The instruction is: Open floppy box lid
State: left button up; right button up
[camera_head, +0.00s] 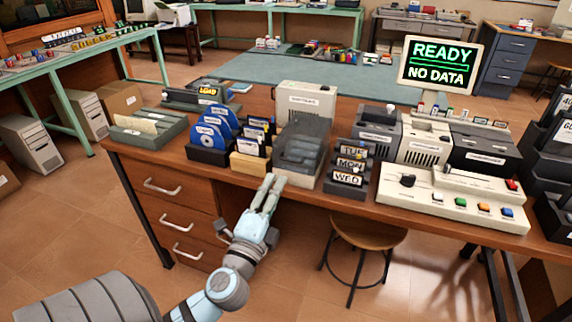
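The floppy box (298,158) stands near the front edge of the desk, left of centre. It has a dark, smoky lid (308,128) over a grey lower part, and the lid looks down. My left gripper (274,181) reaches up from below, just in front of the desk edge and a little left of the box's front. Its two fingers lie close together and point toward the box, with nothing seen between them. It appears apart from the lid. My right gripper is not in view.
A holder with floppies (252,145) and blue discs (210,132) stand left of the box. A control panel (455,195) fills the right front. A stool (368,234) is below.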

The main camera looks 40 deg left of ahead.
aim_at(286, 164)
pick_arm(q)
jog(key=x, duration=0.8)
jog(key=shift+w+f, duration=0.1)
jog(key=shift+w, duration=0.05)
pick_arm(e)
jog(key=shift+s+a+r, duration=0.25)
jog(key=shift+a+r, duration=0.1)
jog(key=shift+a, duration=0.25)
pick_arm(q)
grip_shut()
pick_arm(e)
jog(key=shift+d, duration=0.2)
pick_arm(q)
jog(key=shift+a, duration=0.15)
